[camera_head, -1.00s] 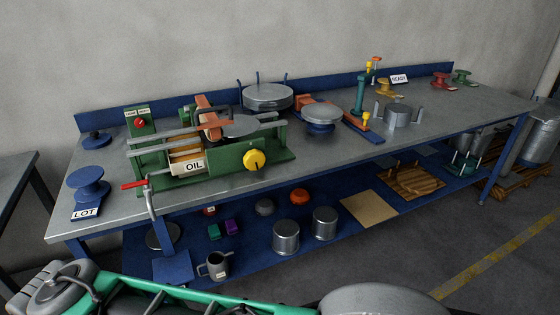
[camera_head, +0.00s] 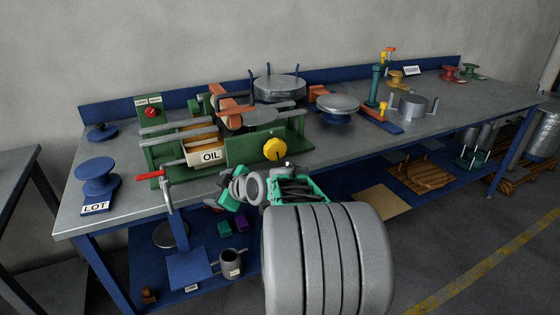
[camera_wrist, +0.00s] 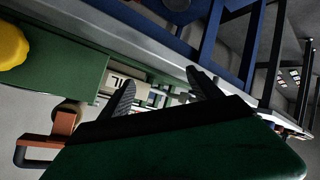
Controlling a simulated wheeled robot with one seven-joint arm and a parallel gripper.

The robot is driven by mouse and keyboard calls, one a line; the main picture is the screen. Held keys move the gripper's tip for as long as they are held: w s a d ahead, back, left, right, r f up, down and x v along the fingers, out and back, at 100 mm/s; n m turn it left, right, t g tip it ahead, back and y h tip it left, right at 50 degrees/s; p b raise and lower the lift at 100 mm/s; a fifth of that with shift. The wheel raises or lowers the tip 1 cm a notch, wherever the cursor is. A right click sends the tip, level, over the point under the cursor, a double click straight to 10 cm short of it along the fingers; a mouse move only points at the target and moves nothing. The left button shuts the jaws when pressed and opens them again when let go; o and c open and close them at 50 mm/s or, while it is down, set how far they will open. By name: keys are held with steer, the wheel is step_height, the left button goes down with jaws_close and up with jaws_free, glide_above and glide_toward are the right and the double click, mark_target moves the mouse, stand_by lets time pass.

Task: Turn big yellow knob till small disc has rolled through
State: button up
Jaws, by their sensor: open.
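The big yellow knob (camera_head: 275,149) sits on the front of a green machine (camera_head: 240,150), right of its OIL box (camera_head: 208,154). In the wrist view the yellow knob (camera_wrist: 10,45) is cut off by the left edge. A flat grey disc (camera_head: 262,118) lies in the machine above the knob; I cannot tell whether it is the small disc. My gripper (camera_wrist: 160,90) is open and empty, its dark fingers spread in front of the OIL box. In the head view my arm reaches up to the bench's front edge; the fingertips are not clear there.
A red-handled clamp (camera_head: 150,176) stands at the bench's front edge, left of my gripper. A blue LOT stand (camera_head: 97,178) is at the left. A grey disc on a blue stand (camera_head: 338,104) is right of the machine.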

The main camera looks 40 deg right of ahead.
mark_target(276, 151)
steer(key=shift+o, duration=0.6)
steer(key=d+f+t+h+b, duration=0.1)
steer(key=d+t, duration=0.2)
steer(key=d, duration=0.8)
steer(key=shift+d+n+h, duration=0.25)
steer(key=shift+n+h, duration=0.05)
steer(key=shift+h, duration=0.1)
steer(key=shift+o, duration=1.2)
steer(key=s+d+r+t+h, duration=0.2)
steer(key=s+d+h, duration=0.1)
steer(key=d, duration=0.7)
steer(key=shift+s+d+t+b, duration=0.2)
steer(key=shift+s+t+b, duration=0.1)
steer(key=shift+s+b, duration=0.15)
steer(key=x, duration=0.3)
steer(key=p+x, duration=0.1)
steer(key=x, duration=0.3)
steer(key=shift+w+d+r+p, duration=0.25)
steer(key=shift+w+p, duration=0.05)
steer(key=c, duration=1.4)
